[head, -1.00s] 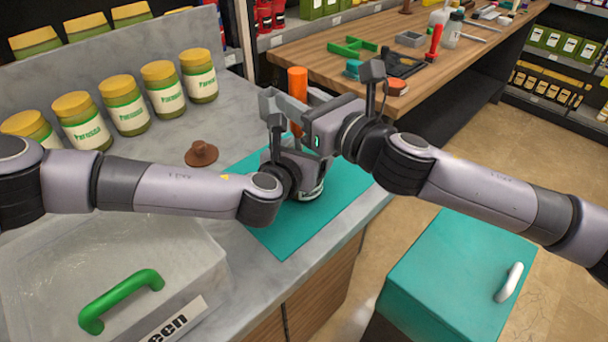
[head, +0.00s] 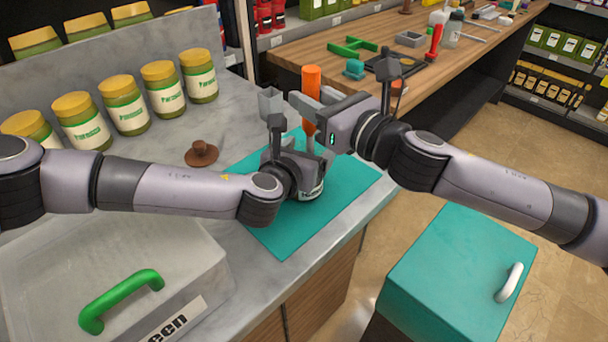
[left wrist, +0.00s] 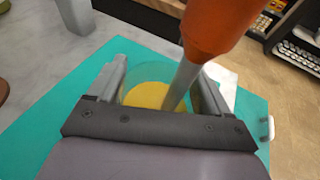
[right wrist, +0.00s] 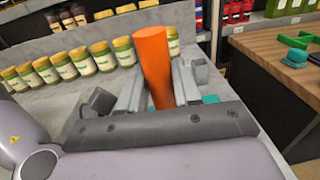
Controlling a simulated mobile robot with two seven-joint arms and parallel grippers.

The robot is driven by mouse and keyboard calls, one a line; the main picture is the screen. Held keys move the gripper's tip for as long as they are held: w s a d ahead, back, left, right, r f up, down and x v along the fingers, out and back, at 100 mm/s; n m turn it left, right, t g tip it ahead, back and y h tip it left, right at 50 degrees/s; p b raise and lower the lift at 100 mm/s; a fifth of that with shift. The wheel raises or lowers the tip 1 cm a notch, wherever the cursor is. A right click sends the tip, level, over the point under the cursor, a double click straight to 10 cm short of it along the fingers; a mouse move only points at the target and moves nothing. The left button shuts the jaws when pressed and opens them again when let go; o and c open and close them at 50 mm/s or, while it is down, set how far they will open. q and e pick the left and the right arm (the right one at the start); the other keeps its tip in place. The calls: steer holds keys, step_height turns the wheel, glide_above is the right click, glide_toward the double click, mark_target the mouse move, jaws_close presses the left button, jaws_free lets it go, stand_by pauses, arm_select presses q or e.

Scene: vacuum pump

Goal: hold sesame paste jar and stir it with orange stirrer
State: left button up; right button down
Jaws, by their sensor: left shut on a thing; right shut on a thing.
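The sesame paste jar (head: 312,190) stands on the teal mat and is mostly hidden behind my left gripper in the head view. In the left wrist view the open jar (left wrist: 150,95) shows yellowish paste between the fingers. My left gripper (left wrist: 160,90) is shut around it. The orange stirrer (head: 311,90) is upright, its grey shaft reaching down into the jar in the left wrist view. My right gripper (right wrist: 160,95) is shut on the stirrer, whose orange handle (right wrist: 155,62) rises between its fingers. The right gripper is above the left one.
The teal mat (head: 265,235) lies on the grey counter. A brown lid-like piece (head: 201,154) lies left of it. Several yellow-lidded jars (head: 124,105) line the back. A clear box with a green handle (head: 120,300) stands front left. A wooden table (head: 330,65) is behind.

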steer(key=shift+w, duration=0.75)
steer(key=shift+a, duration=0.1)
steer(key=shift+a, duration=0.95)
steer(key=shift+s, duration=0.15)
steer(key=shift+s, duration=0.9)
steer(key=shift+d, duration=0.1)
